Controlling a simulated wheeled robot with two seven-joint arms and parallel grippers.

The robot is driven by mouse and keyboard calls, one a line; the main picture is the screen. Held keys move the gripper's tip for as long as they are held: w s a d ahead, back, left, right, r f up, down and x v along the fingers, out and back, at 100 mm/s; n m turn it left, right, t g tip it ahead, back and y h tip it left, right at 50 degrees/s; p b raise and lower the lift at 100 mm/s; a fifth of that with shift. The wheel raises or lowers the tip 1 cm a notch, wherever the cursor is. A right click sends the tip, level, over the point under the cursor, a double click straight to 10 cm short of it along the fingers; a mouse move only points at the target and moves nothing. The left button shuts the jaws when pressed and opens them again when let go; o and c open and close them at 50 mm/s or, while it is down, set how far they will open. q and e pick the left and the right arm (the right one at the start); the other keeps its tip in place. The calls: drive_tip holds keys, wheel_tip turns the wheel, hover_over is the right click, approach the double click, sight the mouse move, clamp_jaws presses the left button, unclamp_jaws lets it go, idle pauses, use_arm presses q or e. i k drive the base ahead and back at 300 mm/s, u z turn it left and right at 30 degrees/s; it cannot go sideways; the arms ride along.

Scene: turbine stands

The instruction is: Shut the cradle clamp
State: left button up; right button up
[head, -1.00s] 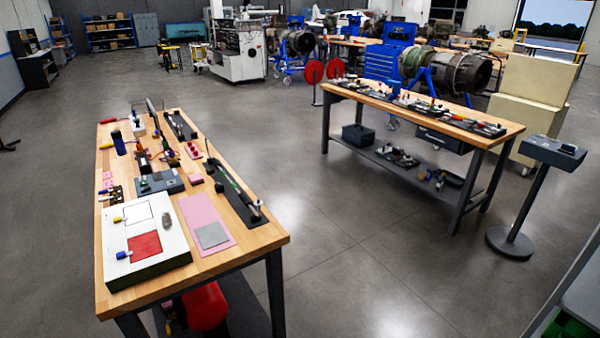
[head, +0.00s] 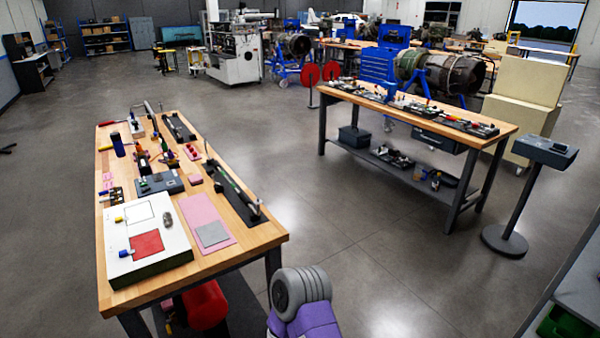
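I cannot make out for certain which part is the cradle clamp. A long dark fixture (head: 231,191) with a pale rod lies along the right edge of the near workbench (head: 255,240), and an upright lever rises at its far end. A second dark fixture (head: 179,128) with an upright lever sits at the bench's far end. Farther back, a turbine engine (head: 455,75) rests on a blue stand (head: 425,80); any clamp there is too small to read. Neither of my grippers is in view; only a purple and grey link of my arm shows at the bottom.
The near bench also bears a white board (head: 145,237) with a red square, a pink mat (head: 205,212) and small parts. A second bench (head: 415,105) stands right of an open floor aisle (head: 330,200). A pedestal (head: 515,190) stands at the right. A red object (head: 205,305) is under the near bench.

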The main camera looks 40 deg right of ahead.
sight(211, 171)
drive_tip(key=z, duration=0.7)
drive_tip(key=i, duration=1)
